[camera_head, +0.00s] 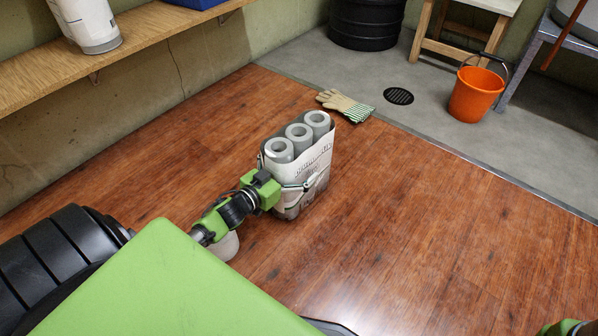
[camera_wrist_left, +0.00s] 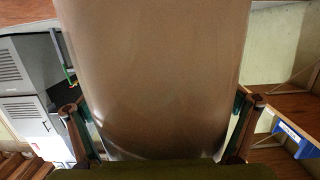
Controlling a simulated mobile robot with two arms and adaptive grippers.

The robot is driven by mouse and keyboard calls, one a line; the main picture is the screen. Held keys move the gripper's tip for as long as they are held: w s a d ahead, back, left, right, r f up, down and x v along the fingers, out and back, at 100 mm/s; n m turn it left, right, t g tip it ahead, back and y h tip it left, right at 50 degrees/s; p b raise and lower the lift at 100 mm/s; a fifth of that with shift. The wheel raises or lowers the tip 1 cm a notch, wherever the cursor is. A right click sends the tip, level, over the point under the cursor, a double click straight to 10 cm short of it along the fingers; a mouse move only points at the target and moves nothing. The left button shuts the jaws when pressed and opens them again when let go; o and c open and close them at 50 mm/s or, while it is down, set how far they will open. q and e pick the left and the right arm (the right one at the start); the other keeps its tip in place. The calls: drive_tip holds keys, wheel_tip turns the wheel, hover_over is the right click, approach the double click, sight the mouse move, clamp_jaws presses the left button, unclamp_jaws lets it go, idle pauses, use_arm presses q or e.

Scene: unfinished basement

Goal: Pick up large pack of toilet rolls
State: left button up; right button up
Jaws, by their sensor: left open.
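The large pack of toilet rolls (camera_head: 312,165) stands upright on the wooden floor in the middle of the head view. It has a printed pale wrapper, and three grey roll ends show on top. My left gripper (camera_head: 288,178) is at the near left side of the pack, low beside it, with its fingers open around it. In the left wrist view the pack (camera_wrist_left: 155,70) fills the middle, brownish and blurred, with one finger of the left gripper (camera_wrist_left: 164,108) on each side. Whether the fingers touch it is unclear. My right gripper's fingers are not visible.
A work glove (camera_head: 345,104) lies beyond the pack. An orange bucket (camera_head: 474,95), a black tub (camera_head: 366,22) and a floor drain (camera_head: 398,96) are on the grey floor behind. A wooden shelf (camera_head: 150,30) runs along the left wall. The wooden floor to the right is clear.

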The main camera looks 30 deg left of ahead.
use_arm(q)
drive_tip(key=c, duration=2.1)
drive_tip(key=shift+w+r, duration=0.1)
drive_tip(key=shift+r, duration=0.1)
drive_tip(key=shift+r, duration=0.15)
